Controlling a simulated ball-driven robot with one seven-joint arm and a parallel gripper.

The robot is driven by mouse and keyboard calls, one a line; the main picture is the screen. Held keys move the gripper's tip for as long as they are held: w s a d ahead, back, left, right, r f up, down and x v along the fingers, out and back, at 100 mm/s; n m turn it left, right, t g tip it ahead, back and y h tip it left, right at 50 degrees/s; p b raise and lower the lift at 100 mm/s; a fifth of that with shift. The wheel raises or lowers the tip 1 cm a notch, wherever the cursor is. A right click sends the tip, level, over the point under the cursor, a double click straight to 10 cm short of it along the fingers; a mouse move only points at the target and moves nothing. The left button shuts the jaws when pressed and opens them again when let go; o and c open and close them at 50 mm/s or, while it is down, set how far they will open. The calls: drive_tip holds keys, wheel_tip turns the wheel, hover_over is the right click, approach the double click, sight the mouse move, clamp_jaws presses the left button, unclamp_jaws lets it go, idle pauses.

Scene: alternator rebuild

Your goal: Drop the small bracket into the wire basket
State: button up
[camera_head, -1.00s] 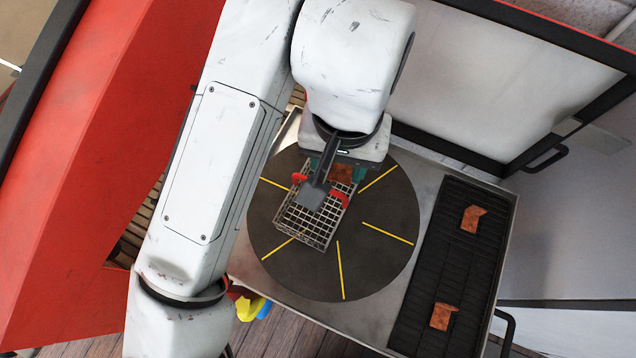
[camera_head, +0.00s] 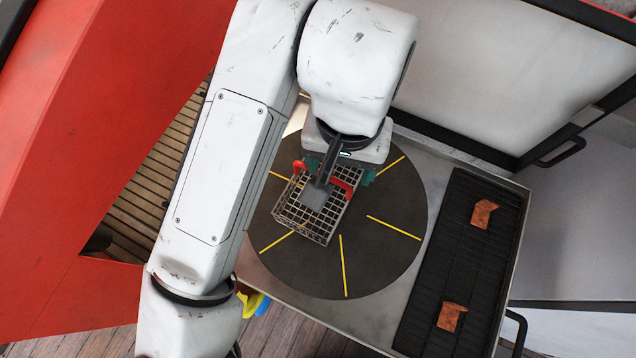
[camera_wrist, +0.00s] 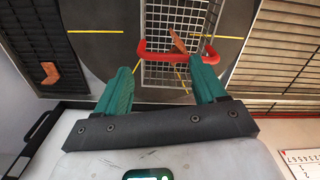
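A rust-brown bracket (camera_wrist: 178,42) shows nearly edge-on and tilted in the wrist view, beyond my fingertips and over the basket's mesh. I cannot tell if it rests on the mesh or is still in the air. The wire basket (camera_head: 291,215), a grey mesh with red handles, stands on a dark round plate; it also shows in the wrist view (camera_wrist: 172,20). My gripper (camera_wrist: 160,78) has its green fingers spread apart with nothing between the tips, above the basket's near handle. In the head view my gripper (camera_head: 340,172) is over the basket's far end and partly hides it.
The round plate (camera_head: 385,260) has yellow radial lines. Two more rust-brown brackets, one far (camera_head: 483,213) and one near (camera_head: 451,316), lie on a black ribbed mat (camera_head: 462,262) at the right. A red panel (camera_head: 90,150) stands at the left.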

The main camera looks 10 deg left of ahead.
drive_tip(key=shift+o, duration=0.2)
drive_tip(key=shift+r, duration=0.15)
wheel_tip(320, 180, up, 10)
drive_tip(key=shift+r, duration=0.25)
idle(0.7)
